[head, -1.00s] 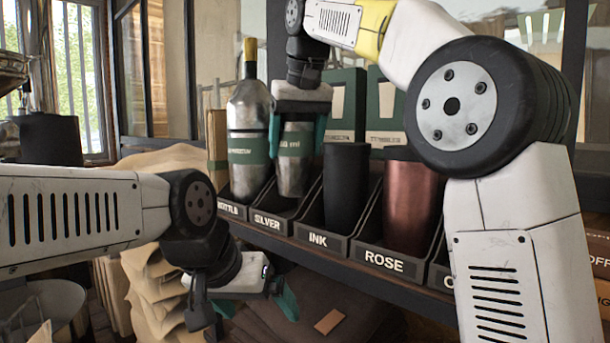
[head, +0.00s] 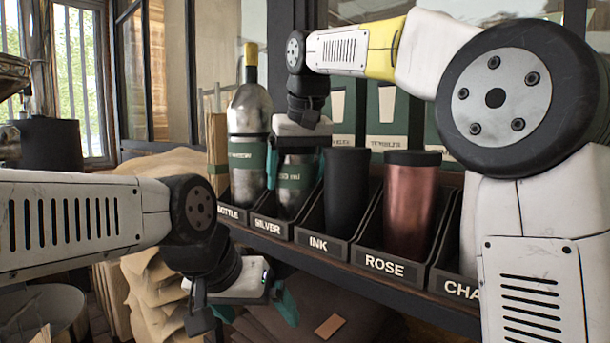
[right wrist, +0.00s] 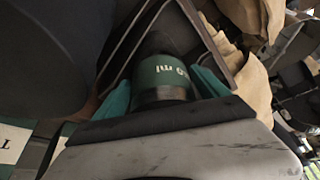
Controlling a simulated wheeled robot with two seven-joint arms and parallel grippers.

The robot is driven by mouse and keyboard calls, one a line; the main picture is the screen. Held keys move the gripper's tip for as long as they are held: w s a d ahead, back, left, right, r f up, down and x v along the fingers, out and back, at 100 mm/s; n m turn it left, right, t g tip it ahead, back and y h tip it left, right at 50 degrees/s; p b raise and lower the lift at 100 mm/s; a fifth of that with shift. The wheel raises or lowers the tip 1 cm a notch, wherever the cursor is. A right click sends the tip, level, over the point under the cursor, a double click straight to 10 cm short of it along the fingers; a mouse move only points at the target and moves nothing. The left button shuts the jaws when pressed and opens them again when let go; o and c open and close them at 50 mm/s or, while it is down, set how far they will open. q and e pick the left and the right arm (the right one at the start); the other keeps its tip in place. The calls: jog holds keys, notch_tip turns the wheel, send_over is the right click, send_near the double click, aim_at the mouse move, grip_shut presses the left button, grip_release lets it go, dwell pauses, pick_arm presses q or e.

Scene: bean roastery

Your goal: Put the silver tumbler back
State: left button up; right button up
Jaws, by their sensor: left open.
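The silver tumbler (head: 291,199), with a green band, stands roughly upright in the rack compartment labelled SILVER (head: 267,225). Whether its base rests on the compartment floor is hidden by the front lip. My right gripper (head: 297,164) reaches down over its top, with teal fingers on both sides, shut on it. In the right wrist view the tumbler's green band (right wrist: 162,76) sits between the two fingers (right wrist: 160,88). My left gripper (head: 243,312) is open and empty, low in front of the shelf.
A bottle (head: 248,150) stands in the compartment left of the tumbler. A black tumbler (head: 346,190) in INK and a copper one (head: 409,205) in ROSE stand to the right. Green boxes (head: 388,110) are behind. Paper sacks (head: 155,285) lie below left.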

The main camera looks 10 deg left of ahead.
jog(key=shift+o, duration=0.4)
jog(key=shift+r, duration=0.15)
jog(key=shift+s+r, duration=0.1)
jog(key=shift+r, duration=0.25)
jog(key=v, duration=1.1)
jog(key=shift+s+r, duration=0.1)
jog(key=shift+s, duration=0.05)
